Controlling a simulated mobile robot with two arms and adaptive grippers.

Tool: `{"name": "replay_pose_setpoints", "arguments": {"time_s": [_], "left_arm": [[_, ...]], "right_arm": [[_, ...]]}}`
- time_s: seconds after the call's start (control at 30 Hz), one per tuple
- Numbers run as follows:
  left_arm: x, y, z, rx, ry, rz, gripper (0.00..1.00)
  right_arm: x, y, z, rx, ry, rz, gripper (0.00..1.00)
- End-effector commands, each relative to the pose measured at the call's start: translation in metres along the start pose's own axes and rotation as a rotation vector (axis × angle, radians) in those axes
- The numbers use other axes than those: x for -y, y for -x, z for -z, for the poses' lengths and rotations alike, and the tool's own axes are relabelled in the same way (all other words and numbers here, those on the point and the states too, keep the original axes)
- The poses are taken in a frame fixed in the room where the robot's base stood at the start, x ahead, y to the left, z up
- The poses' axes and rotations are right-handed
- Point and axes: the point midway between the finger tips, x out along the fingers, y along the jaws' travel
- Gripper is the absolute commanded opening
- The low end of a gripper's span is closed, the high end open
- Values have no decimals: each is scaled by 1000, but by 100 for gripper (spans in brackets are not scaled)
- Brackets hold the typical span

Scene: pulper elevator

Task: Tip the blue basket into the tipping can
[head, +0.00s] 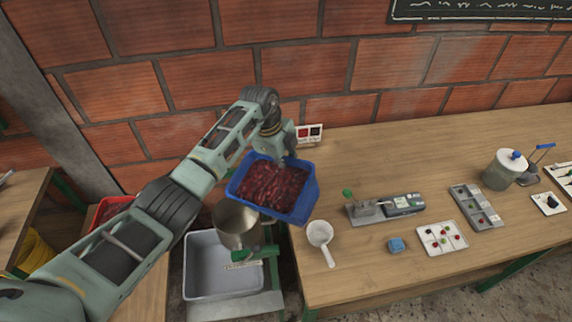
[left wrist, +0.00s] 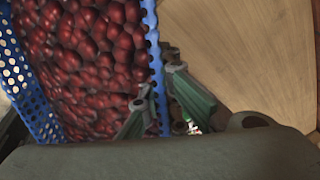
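The blue basket (head: 308,200) is full of dark red cherries and hangs above the table's left edge in the head view. My left gripper (head: 283,160) is at the basket's far rim. In the left wrist view its fingers (left wrist: 160,105) sit on either side of the perforated blue wall (left wrist: 156,50), shut on it. The basket looks close to level. The metal tipping can (head: 236,222) stands below and to the left of the basket, mounted on a green frame (head: 258,256). Its mouth is partly hidden by the basket. My right gripper is not in view.
A grey bin (head: 220,278) stands under the can. A red crate (head: 108,210) is at left.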

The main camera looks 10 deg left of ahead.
Motion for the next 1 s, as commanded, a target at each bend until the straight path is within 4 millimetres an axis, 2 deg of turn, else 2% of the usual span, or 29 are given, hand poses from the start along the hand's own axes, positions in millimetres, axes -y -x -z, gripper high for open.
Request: {"name": "replay_pose_setpoints", "arguments": {"time_s": [0.03,0.27,0.6,1.0], "left_arm": [[3,8,2,-11,-1,15,0],[3,18,1,-53,-2,60,0],[3,28,1,-117,-4,123,0],[3,29,2,-127,-5,133,0]], "right_arm": [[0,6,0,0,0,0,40],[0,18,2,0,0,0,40],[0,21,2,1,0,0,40],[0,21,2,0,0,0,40]]}}
